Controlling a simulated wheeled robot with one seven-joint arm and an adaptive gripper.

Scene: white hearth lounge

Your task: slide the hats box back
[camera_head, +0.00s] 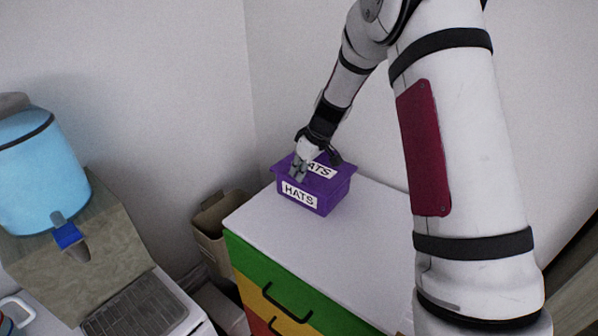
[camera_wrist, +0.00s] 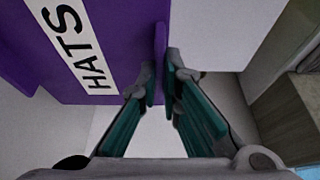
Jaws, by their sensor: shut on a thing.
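The purple hats box (camera_head: 334,197) stands upright on the white top of a drawer unit, near its back left corner against the walls. White labels reading HATS show on its front and top. In the wrist view the purple box (camera_wrist: 122,50) fills the upper left, with its label alongside. My gripper (camera_head: 299,170) is at the left part of the box's top edge. In the wrist view my gripper (camera_wrist: 161,75) has its fingertips on either side of a thin purple rim and is shut on it. The box's far side is hidden.
The white drawer top (camera_head: 300,240) is clear in front of the box. Green, yellow and red drawers with dark handles are below. A beige bin (camera_head: 210,235) stands left of the unit. A blue water dispenser (camera_head: 35,170) is at far left.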

